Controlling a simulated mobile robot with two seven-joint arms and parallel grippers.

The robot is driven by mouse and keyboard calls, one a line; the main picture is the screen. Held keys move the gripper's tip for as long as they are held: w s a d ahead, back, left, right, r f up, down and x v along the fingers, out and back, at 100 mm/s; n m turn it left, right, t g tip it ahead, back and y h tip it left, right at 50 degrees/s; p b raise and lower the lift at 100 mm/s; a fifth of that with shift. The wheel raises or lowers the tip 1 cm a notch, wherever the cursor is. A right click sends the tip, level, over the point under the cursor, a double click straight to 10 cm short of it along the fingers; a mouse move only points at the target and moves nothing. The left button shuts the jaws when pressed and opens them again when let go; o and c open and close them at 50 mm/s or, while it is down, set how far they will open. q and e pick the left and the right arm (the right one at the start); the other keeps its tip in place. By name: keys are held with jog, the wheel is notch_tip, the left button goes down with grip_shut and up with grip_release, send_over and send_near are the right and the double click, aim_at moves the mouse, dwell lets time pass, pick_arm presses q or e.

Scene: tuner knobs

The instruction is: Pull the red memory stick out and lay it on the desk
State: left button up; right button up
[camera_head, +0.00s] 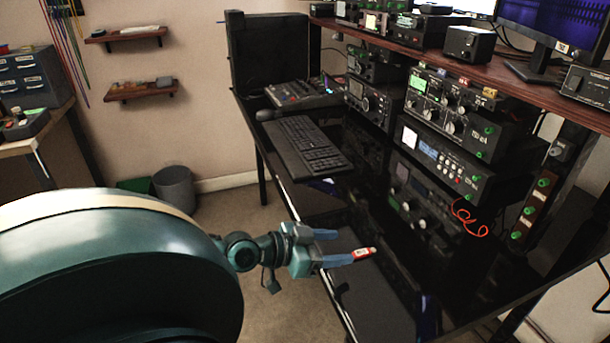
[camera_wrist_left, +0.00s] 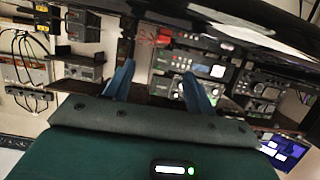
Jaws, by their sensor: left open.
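The red memory stick (camera_head: 363,253), red with a pale label or end, shows in the head view at the near edge of the black desk (camera_head: 345,215). It appears clear of any port. My left gripper (camera_head: 345,247) is open, its two blue fingers apart. The stick is just beyond the tip of the lower finger; whether they touch I cannot tell. In the left wrist view the open fingers (camera_wrist_left: 158,76) show with nothing clearly between them, and I cannot make out the stick there. My right gripper is not in view.
A black keyboard (camera_head: 303,146) lies on the desk's left part. Stacked radio units (camera_head: 440,160) with green knobs stand at the back, under a wooden shelf (camera_head: 440,55).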

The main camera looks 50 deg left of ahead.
pick_arm(q)
jog(key=shift+s+a+r, duration=0.1)
jog(key=shift+s+r, duration=0.1)
jog(key=shift+s, duration=0.6)
jog(key=shift+p+v, duration=1.55)
jog(key=shift+v, duration=0.95)
jog(key=shift+a+r, duration=0.1)
jog(key=shift+r, duration=0.05)
